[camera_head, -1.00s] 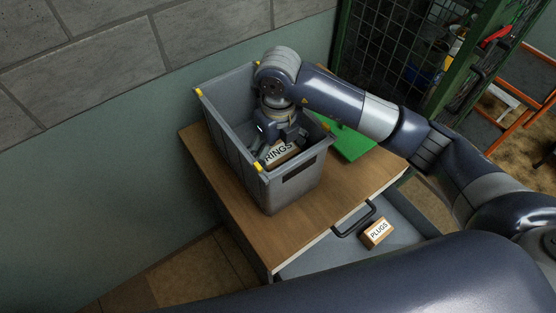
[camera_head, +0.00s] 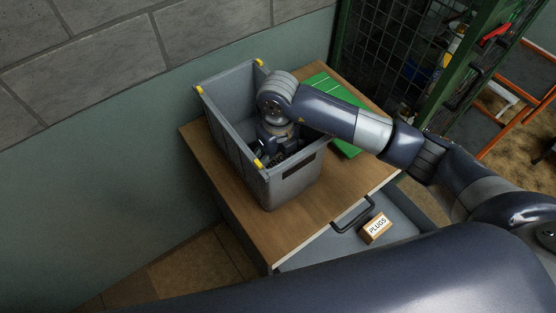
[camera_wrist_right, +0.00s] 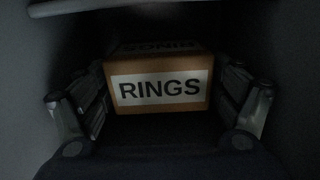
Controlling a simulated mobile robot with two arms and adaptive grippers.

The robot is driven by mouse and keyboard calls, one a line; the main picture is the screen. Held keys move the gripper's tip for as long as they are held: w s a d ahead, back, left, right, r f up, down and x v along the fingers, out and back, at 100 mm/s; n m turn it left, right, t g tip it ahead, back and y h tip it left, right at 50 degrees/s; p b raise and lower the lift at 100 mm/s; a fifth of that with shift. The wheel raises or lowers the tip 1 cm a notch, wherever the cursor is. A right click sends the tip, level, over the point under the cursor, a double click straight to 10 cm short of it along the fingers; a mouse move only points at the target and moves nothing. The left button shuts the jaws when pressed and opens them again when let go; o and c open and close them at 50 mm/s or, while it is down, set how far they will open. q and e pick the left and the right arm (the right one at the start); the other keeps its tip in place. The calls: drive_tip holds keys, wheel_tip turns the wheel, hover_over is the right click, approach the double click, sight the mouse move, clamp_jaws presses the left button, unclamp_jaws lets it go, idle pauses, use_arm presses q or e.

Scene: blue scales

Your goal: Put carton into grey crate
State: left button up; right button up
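The grey crate (camera_head: 228,128) with yellow corners stands on the wooden top of a cabinet. My right gripper (camera_head: 277,150) reaches down inside it, partly hidden by the crate's near wall. In the right wrist view, a brown carton labelled RINGS (camera_wrist_right: 158,90) sits between the two fingers of the right gripper (camera_wrist_right: 158,112), which meet its sides. The dim light hides whether the carton touches the crate floor. A second carton, labelled PLUGS (camera_head: 376,227), lies in the open drawer. My left gripper is not in view.
The wooden top (camera_head: 305,220) is clear in front of the crate. A green flat object (camera_head: 345,148) lies on it behind my arm. The open drawer (camera_head: 400,215) sticks out at the front. A wall stands at the left and back, a green mesh rack (camera_head: 385,55) at the right.

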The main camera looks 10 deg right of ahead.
sight(278, 160)
drive_tip(key=shift+r, duration=0.25)
drive_tip(key=shift+w+r, duration=0.1)
drive_tip(key=shift+r, duration=0.2)
wheel_tip(278, 160, up, 11)
drive_tip(key=b, duration=0.2)
drive_tip(key=shift+r+b, duration=0.15)
drive_tip(key=shift+b, duration=0.25)
